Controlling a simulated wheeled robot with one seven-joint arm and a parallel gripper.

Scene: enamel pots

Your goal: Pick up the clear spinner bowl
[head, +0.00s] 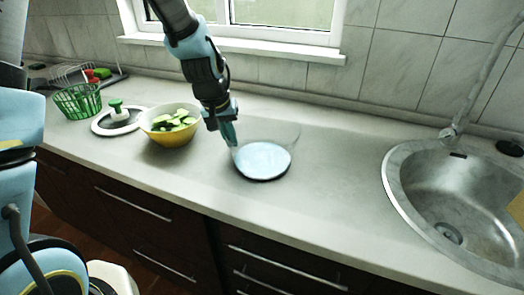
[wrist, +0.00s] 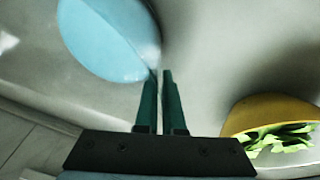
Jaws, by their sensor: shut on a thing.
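The clear spinner bowl (head: 280,134) is on the counter near the middle of the head view, with a pale blue bottom (head: 262,159). In the wrist view its blue bottom (wrist: 105,38) is at the upper left. My gripper (head: 231,141) comes down at the left side of the bowl. In the wrist view its two green fingers (wrist: 160,76) are nearly together, with the bowl's thin clear rim at their tips. They are shut on the rim. The clear wall is hard to make out. I cannot tell whether the bowl is lifted off the counter.
A yellow bowl of cut green vegetables (head: 170,129) stands left of my gripper. Further left are a white lid with a green knob (head: 117,118) and a green basket (head: 77,101). A sink (head: 462,205) is at the right. The counter between bowl and sink is clear.

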